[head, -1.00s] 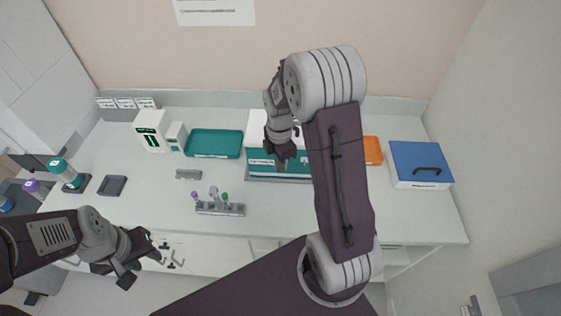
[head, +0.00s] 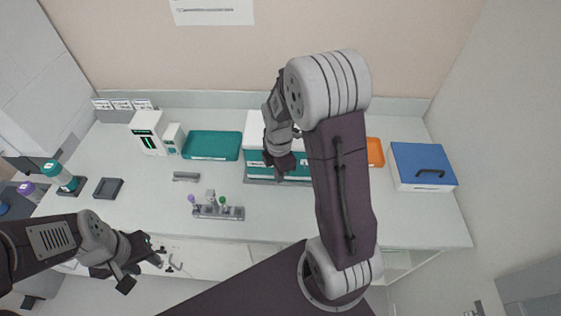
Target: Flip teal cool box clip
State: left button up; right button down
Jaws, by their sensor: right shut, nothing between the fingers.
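The teal cool box (head: 253,158) with a white lid (head: 254,124) stands at the back middle of the bench, partly hidden by my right arm. Its clip is not clearly seen behind my gripper. My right gripper (head: 279,172) is shut and points down at the front face of the box; whether it touches the box I cannot tell. My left gripper (head: 143,267) hangs in front of the bench at lower left, away from the box, with its fingers apart and nothing between them.
A teal tray (head: 211,146) lies left of the box. A tube rack (head: 217,212) with several tubes stands in front. An orange tray (head: 375,152) and a blue-lidded box (head: 424,166) are at right. A white dispenser (head: 147,134) stands at back left.

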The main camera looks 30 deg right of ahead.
notch_tip(320, 180, up, 9)
jog(key=s+p, duration=0.1)
jog(key=p, duration=0.7)
jog(key=shift+s+a+f, duration=0.15)
jog(key=shift+s+a, duration=0.05)
jog(key=shift+a, duration=0.25)
jog(key=s+a+f+m+b, duration=0.2)
jog(key=f+m+b, duration=0.3)
jog(key=m, duration=0.4)
jog(key=s+a+f+m+t+b, duration=0.1)
jog(key=s+a+f+m+b, duration=0.1)
jog(key=s+f+m+b, duration=0.3)
jog(key=m+b, duration=0.2)
jog(key=m, duration=0.2)
jog(key=shift+f, duration=0.2)
